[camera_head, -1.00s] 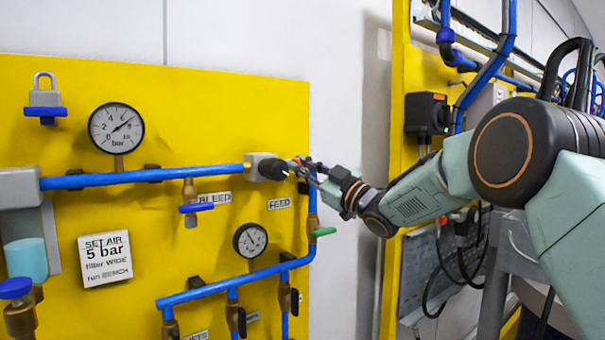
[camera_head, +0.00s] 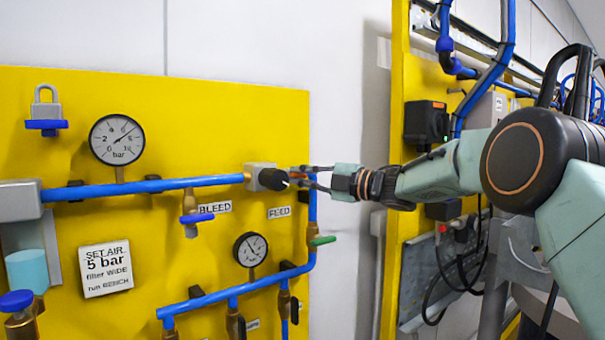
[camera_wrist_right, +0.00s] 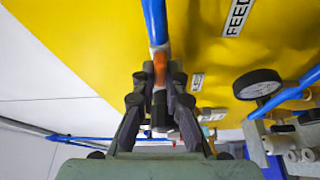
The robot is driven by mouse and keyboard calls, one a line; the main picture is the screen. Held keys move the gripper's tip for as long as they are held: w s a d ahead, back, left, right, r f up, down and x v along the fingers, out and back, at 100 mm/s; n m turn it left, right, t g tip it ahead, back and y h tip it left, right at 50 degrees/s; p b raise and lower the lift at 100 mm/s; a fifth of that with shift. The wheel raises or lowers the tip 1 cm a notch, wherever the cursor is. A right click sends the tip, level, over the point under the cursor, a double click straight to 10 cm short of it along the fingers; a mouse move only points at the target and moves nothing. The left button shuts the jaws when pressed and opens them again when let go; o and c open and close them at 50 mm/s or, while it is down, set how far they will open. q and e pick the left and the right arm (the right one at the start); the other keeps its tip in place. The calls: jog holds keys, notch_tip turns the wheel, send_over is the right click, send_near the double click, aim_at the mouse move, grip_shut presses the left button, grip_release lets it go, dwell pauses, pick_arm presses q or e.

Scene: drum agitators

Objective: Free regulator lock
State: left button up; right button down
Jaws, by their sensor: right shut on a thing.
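The regulator (camera_head: 262,176) is a grey block with a black knob on the yellow panel, at the right end of a blue pipe. My right gripper (camera_head: 303,178) comes from the right, its fingertips at the knob's right side. In the wrist view its fingers (camera_wrist_right: 160,82) close around a small orange-red piece (camera_wrist_right: 160,72), which seems to be the regulator lock. The fingers hide much of this piece, and its exact shape cannot be told. My left gripper is not in view.
A pressure gauge (camera_head: 117,140) and a grey padlock (camera_head: 46,108) are at upper left. A smaller gauge (camera_head: 250,249), a green-handled valve (camera_head: 322,240) and a blue bleed valve (camera_head: 196,218) are below the regulator. White wall lies right of the panel.

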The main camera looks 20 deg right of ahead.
jog(key=shift+n, duration=0.6)
jog(key=c, duration=1.4)
grip_release()
jog(key=shift+w+d, duration=0.15)
jog(key=shift+s, duration=0.2)
jog(key=v, duration=1.1)
jog(key=shift+s+d+r, duration=0.15)
jog(key=shift+d+r, duration=0.1)
jog(key=shift+d, duration=0.05)
